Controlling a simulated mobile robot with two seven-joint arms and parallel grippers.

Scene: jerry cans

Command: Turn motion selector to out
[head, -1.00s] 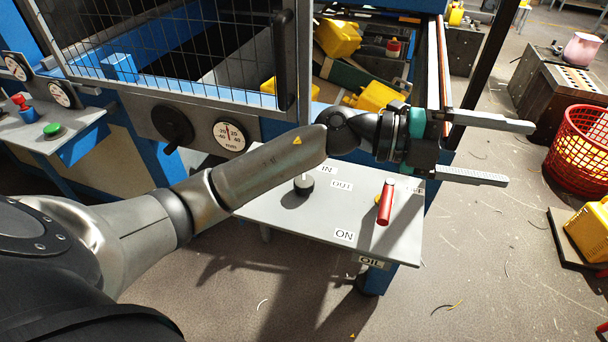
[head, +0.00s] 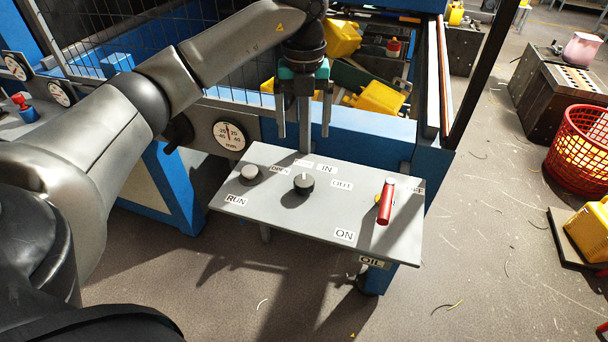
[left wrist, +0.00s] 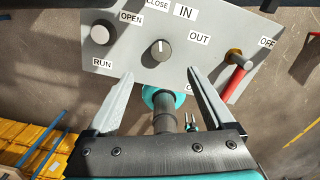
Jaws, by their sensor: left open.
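The motion selector is a black round knob (head: 304,184) on the grey slanted panel (head: 270,209). It also shows in the left wrist view (left wrist: 160,49). The OUT label (left wrist: 200,38) is to the knob's right. My left gripper (head: 304,136) is open and empty, pointing down behind the knob in the head view, apart from it. In the left wrist view a small teal and black part with two pale prongs shows below the panel; it may be my right gripper.
A red lever (head: 385,203) stands at the panel's right, by OFF and ON labels. A round button (head: 250,174) is at the left, by RUN. A blue beam (head: 370,130) and yellow jerry cans (head: 380,97) are behind. A red basket (head: 580,150) stands far right.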

